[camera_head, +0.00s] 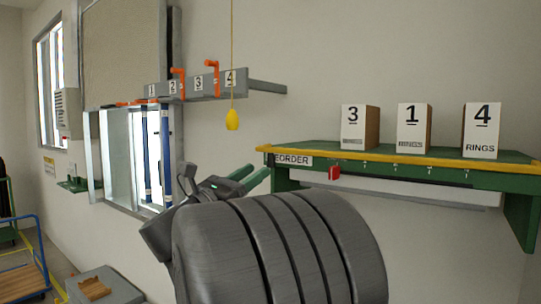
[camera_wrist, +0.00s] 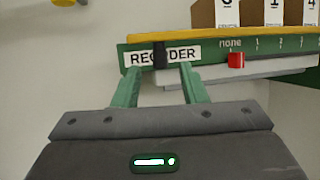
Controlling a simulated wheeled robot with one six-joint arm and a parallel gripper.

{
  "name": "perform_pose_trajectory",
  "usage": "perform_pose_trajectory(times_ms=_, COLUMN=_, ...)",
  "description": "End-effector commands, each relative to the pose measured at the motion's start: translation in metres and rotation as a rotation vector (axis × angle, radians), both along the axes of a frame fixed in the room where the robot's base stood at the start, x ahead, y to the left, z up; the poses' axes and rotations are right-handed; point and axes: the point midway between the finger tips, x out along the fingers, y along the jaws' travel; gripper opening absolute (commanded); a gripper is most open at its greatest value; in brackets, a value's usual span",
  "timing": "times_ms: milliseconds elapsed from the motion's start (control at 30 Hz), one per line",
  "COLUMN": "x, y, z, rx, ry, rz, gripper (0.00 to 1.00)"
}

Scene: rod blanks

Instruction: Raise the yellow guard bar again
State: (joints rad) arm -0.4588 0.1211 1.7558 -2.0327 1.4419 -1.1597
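The yellow guard bar (camera_head: 400,157) lies level along the top front edge of the green shelf (camera_head: 524,205). In the wrist view the bar (camera_wrist: 230,37) crosses above the REORDER label (camera_wrist: 140,58). A short black upright piece (camera_wrist: 160,55) stands in front of that label, just under the bar's left part. My gripper (camera_wrist: 161,68) is open, its two green fingers apart and pointing at the label. The black piece appears between the fingertips; I cannot tell how far ahead it is. In the head view my gripper (camera_head: 256,178) is just below and left of the shelf's left end.
White-fronted boxes marked 3 (camera_head: 354,128), 1 (camera_head: 412,128) and 4 (camera_head: 482,130) stand on the shelf behind the bar. A red slider (camera_head: 334,173) sits on the scale below. A yellow pull (camera_head: 232,120) hangs on a cord above my gripper. A grey numbered rail (camera_head: 210,88) is on the wall.

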Motion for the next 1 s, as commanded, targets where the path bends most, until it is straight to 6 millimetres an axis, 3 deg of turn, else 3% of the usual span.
perform_pose_trajectory(times_ms=400, x=0.036, y=-0.039, z=0.023, rx=0.0, ry=0.001, rz=-0.001, gripper=0.39)
perform_pose_trajectory(times_ms=800, x=0.04, y=-0.044, z=0.024, rx=0.0, ry=0.0, rz=0.001, gripper=0.39)
perform_pose_trajectory(times_ms=833, x=0.04, y=-0.044, z=0.024, rx=0.0, ry=0.0, rz=0.001, gripper=0.37)
perform_pose_trajectory(times_ms=1000, x=0.04, y=-0.044, z=0.024, rx=0.0, ry=0.0, rz=0.001, gripper=0.03)
